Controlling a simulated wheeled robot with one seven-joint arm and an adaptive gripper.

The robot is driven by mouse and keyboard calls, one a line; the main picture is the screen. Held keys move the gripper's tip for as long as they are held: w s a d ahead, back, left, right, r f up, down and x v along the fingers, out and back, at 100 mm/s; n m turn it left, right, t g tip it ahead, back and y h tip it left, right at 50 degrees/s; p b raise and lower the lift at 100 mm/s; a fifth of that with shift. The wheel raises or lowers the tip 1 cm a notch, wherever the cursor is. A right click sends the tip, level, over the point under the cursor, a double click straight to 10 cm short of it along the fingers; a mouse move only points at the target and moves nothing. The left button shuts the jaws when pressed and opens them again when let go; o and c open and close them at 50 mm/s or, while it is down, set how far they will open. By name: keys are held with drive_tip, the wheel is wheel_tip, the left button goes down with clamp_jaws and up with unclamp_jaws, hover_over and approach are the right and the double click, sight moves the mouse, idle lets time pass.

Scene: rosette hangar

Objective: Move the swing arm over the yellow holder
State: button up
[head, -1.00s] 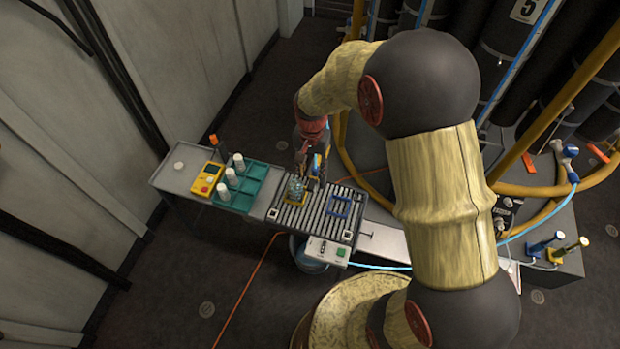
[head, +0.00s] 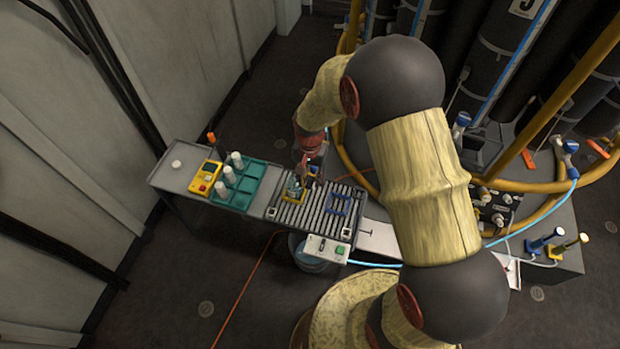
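The yellow holder (head: 290,198) is a small square frame on the grey roller bed, with a clear or bluish thing standing in it. A blue holder (head: 340,206) of like shape sits to its right on the same rollers. My gripper (head: 304,174) is small and dark, pointing down just behind and above the yellow holder. Whether it touches anything there is too small to see, and so is its finger opening. I cannot clearly make out the swing arm; it may be hidden among the dark and blue parts by my gripper.
Left of the rollers (head: 304,219) are a green tray (head: 238,198) with several white bottles and a yellow device (head: 205,178). A control box (head: 327,248) with a green button is at the front. Yellow pipes and dark cylinders (head: 512,47) stand behind, right. A wall closes the left.

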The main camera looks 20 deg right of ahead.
drive_tip(key=c, duration=0.6)
clamp_jaws()
